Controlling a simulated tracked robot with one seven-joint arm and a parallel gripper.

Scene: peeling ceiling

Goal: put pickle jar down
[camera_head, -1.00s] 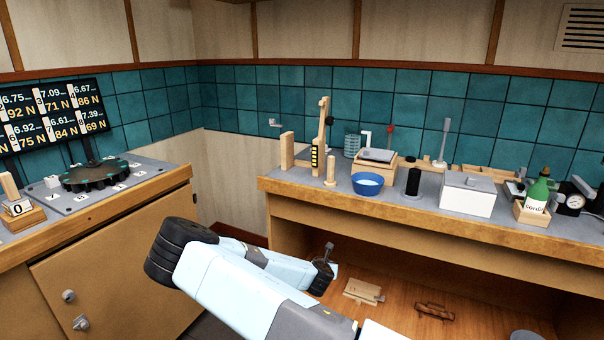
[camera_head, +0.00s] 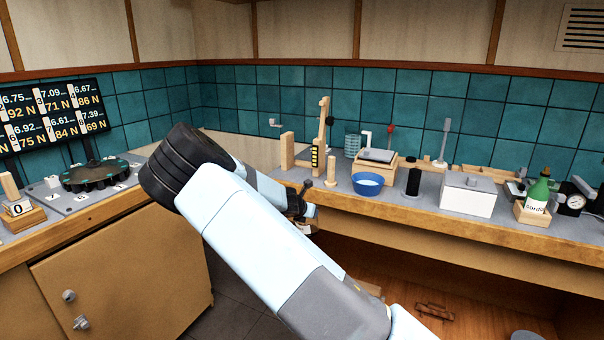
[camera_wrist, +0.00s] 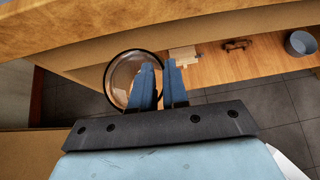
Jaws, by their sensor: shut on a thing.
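The pickle jar (camera_wrist: 122,72) shows in the wrist view as a round, clear glass shape with a dark rim, its inside brownish. My gripper (camera_wrist: 160,72) is shut on it near its right side; the left finger hides part of it. In the head view my gripper (camera_head: 304,208) is in front of the right bench's front edge, near its left end. The jar is mostly hidden there behind my arm and gripper.
The bench top (camera_head: 335,196) holds a blue bowl (camera_head: 368,184), a black bottle (camera_head: 413,182), a white box (camera_head: 468,195) and a green bottle (camera_head: 539,190). A wooden shelf (camera_wrist: 220,72) lies below, with a grey cup (camera_wrist: 300,43). A turntable (camera_head: 95,175) stands left.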

